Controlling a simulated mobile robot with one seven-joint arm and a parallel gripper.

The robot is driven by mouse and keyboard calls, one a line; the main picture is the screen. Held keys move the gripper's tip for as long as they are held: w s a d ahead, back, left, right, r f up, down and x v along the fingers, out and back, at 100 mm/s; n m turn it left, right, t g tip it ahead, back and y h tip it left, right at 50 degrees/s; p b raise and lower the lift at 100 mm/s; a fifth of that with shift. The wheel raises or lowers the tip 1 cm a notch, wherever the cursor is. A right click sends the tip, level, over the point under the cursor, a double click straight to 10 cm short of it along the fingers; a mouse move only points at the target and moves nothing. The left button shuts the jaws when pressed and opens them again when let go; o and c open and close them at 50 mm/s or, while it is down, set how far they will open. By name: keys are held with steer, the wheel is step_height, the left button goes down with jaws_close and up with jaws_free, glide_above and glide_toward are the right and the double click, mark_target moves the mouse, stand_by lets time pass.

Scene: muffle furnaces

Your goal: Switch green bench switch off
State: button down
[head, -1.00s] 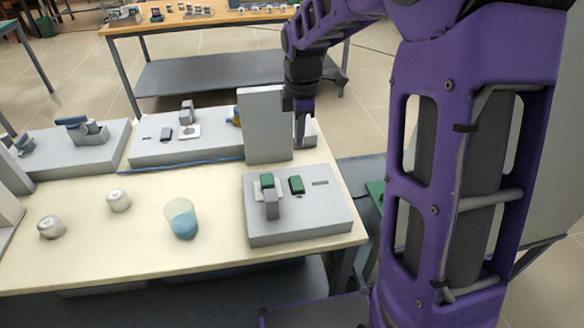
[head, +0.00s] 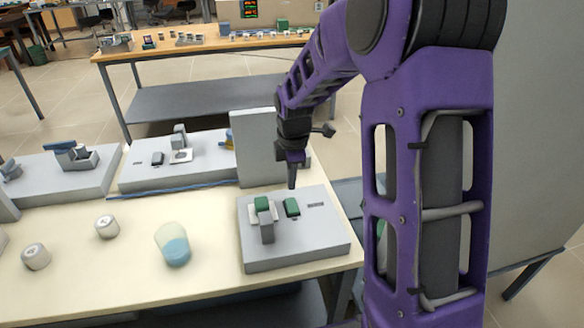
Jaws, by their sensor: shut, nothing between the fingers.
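A grey switch box (head: 295,245) stands on the front right of the cream bench. On its top left is a switch with a green top and a grey lever arm (head: 266,230) that points toward the front. Right of it is a small green block (head: 292,207), and farther right a dark label strip. I cannot tell from this view whether the switch is on or off. My gripper (head: 292,184) is shut and empty, pointing down above the back edge of the box, behind the green block. It appears apart from both green parts.
A tall grey panel (head: 254,150) stands behind the box, close to my gripper. Another grey box with a dark block (head: 190,163) is behind left. A beaker of blue liquid (head: 174,246) and two white round pieces (head: 107,227) stand left. Bench space between is clear.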

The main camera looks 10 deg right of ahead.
mark_target(291, 202)
steer(key=f, duration=0.5)
steer(key=shift+w+f+b, duration=0.3)
steer(key=shift+w, duration=0.1)
steer(key=shift+p, duration=0.4)
steer(key=shift+w+g+p, duration=0.15)
steer(key=shift+g+p, duration=0.25)
steer(key=shift+p, duration=0.1)
steer(key=shift+f+b, duration=0.3)
steer(key=shift+b, duration=0.05)
steer(key=shift+s+r, duration=0.15)
steer(key=shift+s, duration=0.7)
steer(key=shift+r, duration=0.1)
